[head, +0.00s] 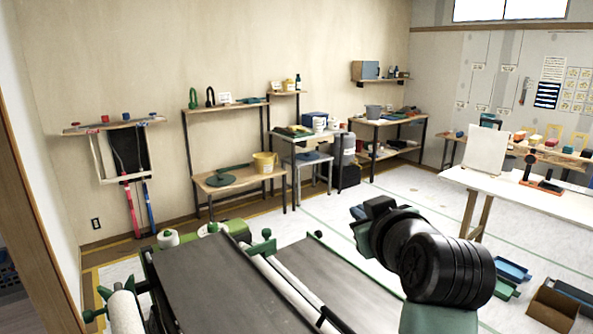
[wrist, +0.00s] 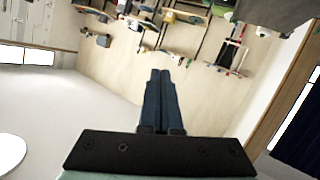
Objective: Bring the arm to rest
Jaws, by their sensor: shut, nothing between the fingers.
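My gripper (wrist: 160,74) shows in the wrist view with its two dark blue fingers pressed together and nothing between them. The fingers point toward the beige wall, clear of any surface. In the head view my arm is raised at the lower right, its dark round joint in front of the white floor. The fingers cannot be made out clearly there. The wrist view is turned over, so the shelves hang from its top edge.
A paster machine with a dark grey bed (head: 215,282) fills the lower left, close to my arm. A white table (head: 545,198) stands right, with trays (head: 512,270) and a cardboard box (head: 552,309) on the floor. Low wooden shelving (head: 232,180) lines the wall. Open floor lies between.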

